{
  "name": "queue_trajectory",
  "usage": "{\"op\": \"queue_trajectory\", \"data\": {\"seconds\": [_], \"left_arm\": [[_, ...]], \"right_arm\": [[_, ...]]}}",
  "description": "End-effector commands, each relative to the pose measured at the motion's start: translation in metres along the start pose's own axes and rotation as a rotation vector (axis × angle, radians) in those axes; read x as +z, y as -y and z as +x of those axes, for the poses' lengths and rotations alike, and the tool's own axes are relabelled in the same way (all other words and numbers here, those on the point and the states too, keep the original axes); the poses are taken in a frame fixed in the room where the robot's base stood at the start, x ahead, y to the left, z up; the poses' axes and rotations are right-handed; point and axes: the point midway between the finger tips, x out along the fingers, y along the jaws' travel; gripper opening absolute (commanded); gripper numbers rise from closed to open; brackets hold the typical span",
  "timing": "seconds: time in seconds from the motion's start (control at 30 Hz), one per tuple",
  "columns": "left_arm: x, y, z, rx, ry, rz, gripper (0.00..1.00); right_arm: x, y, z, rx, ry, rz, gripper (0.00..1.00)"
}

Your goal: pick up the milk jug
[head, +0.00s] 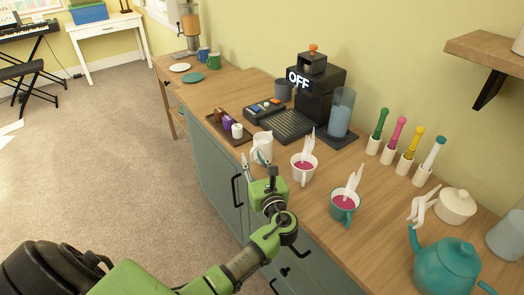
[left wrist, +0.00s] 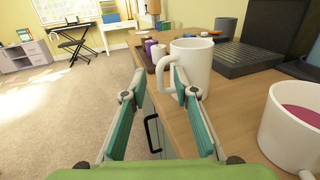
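The milk jug (head: 263,147) is a plain white jug standing upright near the front edge of the wooden counter (head: 320,205). In the left wrist view the jug (left wrist: 196,62) shows its handle on its left side, toward my gripper. My left gripper (head: 258,164) is just in front of the jug at the counter edge. In the left wrist view its two teal fingers (left wrist: 158,72) are apart, with the handle seen between and beyond their tips. The right finger overlaps the lower jug in the picture; contact cannot be told. My right gripper is out of view.
A white cup of pink drink (head: 303,168) stands right of the jug, with a teal cup (head: 344,206) farther right. A dark tray (head: 218,125) with small canisters and a black coffee machine (head: 315,95) stand behind. Open carpet (head: 120,160) lies left.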

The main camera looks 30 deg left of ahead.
Motion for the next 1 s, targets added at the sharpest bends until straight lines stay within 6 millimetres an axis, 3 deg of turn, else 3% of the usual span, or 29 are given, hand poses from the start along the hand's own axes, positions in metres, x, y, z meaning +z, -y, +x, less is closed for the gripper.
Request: {"op": "queue_trajectory", "data": {"seconds": [0.07,0.13,0.17,0.67,0.83,1.0], "left_arm": [[0.000,0.000,0.000,0.000,0.000,0.000,0.22],[0.000,0.000,0.000,0.000,0.000,0.000,0.04],[0.000,0.000,0.000,0.000,0.000,0.000,0.00],[0.008,0.000,0.000,0.001,0.004,-0.004,0.00],[0.034,0.000,0.000,0.002,0.006,-0.008,0.00],[0.071,-0.010,-0.031,0.000,0.002,-0.009,0.00]], "right_arm": [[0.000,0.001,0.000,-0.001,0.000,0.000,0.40],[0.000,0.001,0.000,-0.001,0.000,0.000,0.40],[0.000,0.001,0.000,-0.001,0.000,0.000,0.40],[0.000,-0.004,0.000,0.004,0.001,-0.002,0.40],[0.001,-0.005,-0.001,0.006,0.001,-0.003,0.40],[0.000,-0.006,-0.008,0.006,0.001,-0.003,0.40]]}}
